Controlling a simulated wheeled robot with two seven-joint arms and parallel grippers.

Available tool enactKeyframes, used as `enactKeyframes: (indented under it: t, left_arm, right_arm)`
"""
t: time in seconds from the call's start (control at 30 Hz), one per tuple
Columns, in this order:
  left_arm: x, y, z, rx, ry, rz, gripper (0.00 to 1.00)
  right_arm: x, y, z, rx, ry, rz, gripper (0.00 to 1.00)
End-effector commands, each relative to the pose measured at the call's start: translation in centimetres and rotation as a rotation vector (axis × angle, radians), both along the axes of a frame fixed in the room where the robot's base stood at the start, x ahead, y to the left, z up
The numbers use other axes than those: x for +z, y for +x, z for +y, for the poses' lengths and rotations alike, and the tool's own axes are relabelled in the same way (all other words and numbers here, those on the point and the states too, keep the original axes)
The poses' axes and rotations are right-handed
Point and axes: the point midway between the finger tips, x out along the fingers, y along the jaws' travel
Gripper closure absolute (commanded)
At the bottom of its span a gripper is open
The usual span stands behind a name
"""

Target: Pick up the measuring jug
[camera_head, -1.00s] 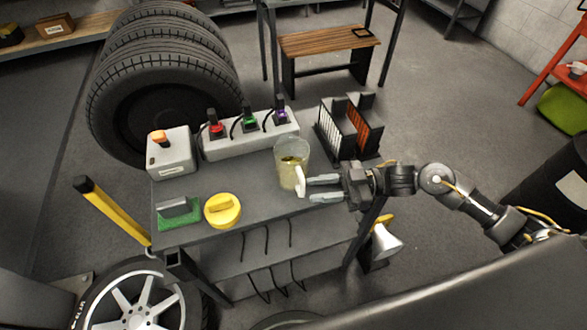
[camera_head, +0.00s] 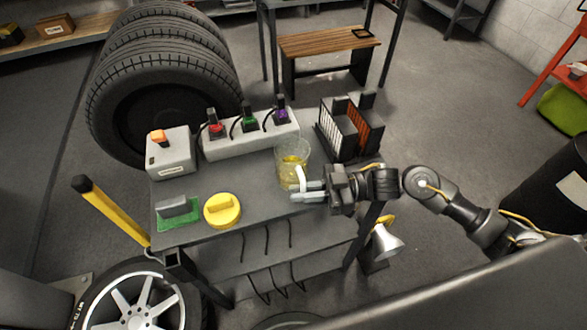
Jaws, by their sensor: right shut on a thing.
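The measuring jug (camera_head: 291,158) is a clear jug with yellowish liquid and a white handle. It stands upright at the right part of the grey cart top (camera_head: 258,208). My right gripper (camera_head: 302,191) comes in from the right and is shut on the jug's handle (camera_head: 300,176). Whether the jug's base still touches the cart top I cannot tell. My left gripper is not in view.
A grey strip with red, green and purple plugs (camera_head: 250,135) stands behind the jug. Slotted racks (camera_head: 345,130) stand close behind right.

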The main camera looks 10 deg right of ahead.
Motion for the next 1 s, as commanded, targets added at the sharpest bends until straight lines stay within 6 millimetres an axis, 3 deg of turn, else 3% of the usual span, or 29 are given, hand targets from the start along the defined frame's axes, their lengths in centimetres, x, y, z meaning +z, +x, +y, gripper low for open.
enactKeyframes:
  t: [0.57, 0.8, 1.0]
  left_arm:
    - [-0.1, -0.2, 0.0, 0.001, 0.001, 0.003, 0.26]
    - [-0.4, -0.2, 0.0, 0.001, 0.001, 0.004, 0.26]
    - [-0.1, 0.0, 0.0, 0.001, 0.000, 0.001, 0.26]
  right_arm:
    - [1.0, 0.0, 0.0, 0.000, 0.001, -0.003, 1.00]
    - [3.1, 0.0, 0.0, 0.000, 0.001, -0.006, 1.00]
    - [5.1, -1.7, -0.2, 0.001, 0.000, -0.003, 1.00]
